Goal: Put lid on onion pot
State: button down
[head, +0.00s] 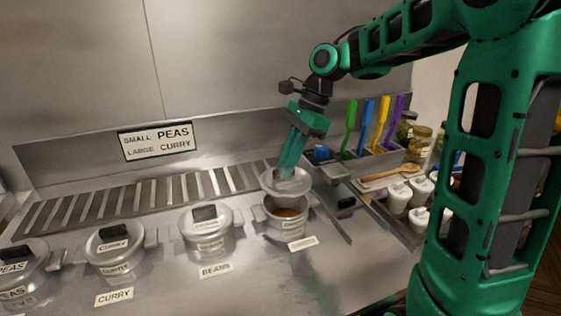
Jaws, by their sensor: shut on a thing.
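My gripper (289,172) is shut on a grey metal lid (270,184) in the head view. The lid appears slightly tilted and sits over the back part of the open pot. The onion pot (289,228) is a metal pot with brown-orange contents showing at its front. The lid hides the back of its opening. I cannot tell whether the lid touches the rim. A small label (302,243), too blurred to read surely, lies in front of the pot.
To the left stand lidded pots: the beans pot (213,246), the curry pot (116,266) and the peas pot (22,291). A slotted rack (145,193) runs behind. Coloured brushes (366,125), a wooden spoon (390,172) and white containers (398,199) stand at right.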

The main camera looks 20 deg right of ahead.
aim_at(287, 181)
jog(key=shift+f, duration=2.7)
jog(key=shift+f, duration=0.3)
jog(key=c, duration=1.2)
grip_release()
jog(key=shift+r, duration=3.5)
jog(key=s+d+f+n+h, duration=0.1)
jog(key=s+d+n, duration=0.3)
jog(key=s, duration=0.5)
jog(key=s+d+f+n+h, duration=0.1)
jog(key=s+d+f+n, duration=0.2)
jog(key=s+d, duration=0.4)
jog(key=s+d+f+n+h, duration=0.2)
jog(key=s+d+f+n, duration=0.2)
jog(key=s, duration=0.7)
jog(key=shift+s+d+f+n, duration=0.1)
jog(key=shift+d+f+n, duration=0.05)
jog(key=shift+d, duration=0.25)
jog(key=shift+s+d+f+n, duration=0.1)
jog(key=shift+d+n, duration=0.05)
jog(key=shift+d, duration=0.2)
